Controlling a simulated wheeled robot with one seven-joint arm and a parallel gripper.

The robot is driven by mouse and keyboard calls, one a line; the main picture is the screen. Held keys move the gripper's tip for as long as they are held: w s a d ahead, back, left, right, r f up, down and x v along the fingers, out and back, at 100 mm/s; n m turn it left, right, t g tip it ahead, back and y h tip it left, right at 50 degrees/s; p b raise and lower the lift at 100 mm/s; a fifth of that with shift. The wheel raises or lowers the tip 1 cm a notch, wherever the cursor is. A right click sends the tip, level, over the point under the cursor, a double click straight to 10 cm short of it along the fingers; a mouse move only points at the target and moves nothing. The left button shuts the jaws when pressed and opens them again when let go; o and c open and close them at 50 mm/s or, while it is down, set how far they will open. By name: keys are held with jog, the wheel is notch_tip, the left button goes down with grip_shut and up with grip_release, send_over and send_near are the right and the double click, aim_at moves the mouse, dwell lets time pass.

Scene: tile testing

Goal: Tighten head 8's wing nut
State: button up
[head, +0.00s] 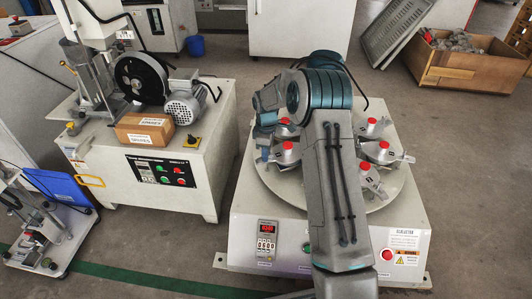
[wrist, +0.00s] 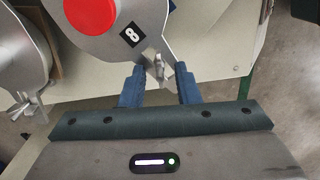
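Head 8 (wrist: 120,22) is a grey metal head with a red round knob and a black label reading 8, at the top of the wrist view. Its wing nut (wrist: 158,74) sticks out from the head's lower edge. My gripper (wrist: 160,77) is open, with one blue finger on each side of the wing nut. I see a gap on the right side; whether the left finger touches is unclear. In the head view my arm covers part of the round turntable (head: 395,200) that carries several red-topped heads, and the gripper is hard to make out there.
A neighbouring head with its own wing nut (wrist: 25,105) lies left in the wrist view. The machine's control panel (head: 266,243) faces front. A white machine (head: 150,175) with a motor and a carton (head: 145,131) stands left. A wooden crate (head: 455,75) sits at back right.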

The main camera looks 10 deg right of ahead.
jog(key=shift+c, duration=0.3)
grip_shut()
jog(key=shift+r, duration=0.1)
jog(key=shift+r+m+p, duration=0.1)
jog(key=shift+m+p, duration=0.9)
jog(key=m+p, duration=0.2)
jog(key=shift+w+m, duration=0.1)
jog(key=shift+m, duration=0.2)
jog(key=m+p, duration=0.2)
jog(key=m, duration=0.4)
jog(key=shift+d+p, duration=0.15)
jog(key=shift+p, duration=0.2)
jog(key=shift+m, duration=0.3)
jog(key=shift+o, duration=0.3)
grip_release()
jog(key=shift+f, duration=0.2)
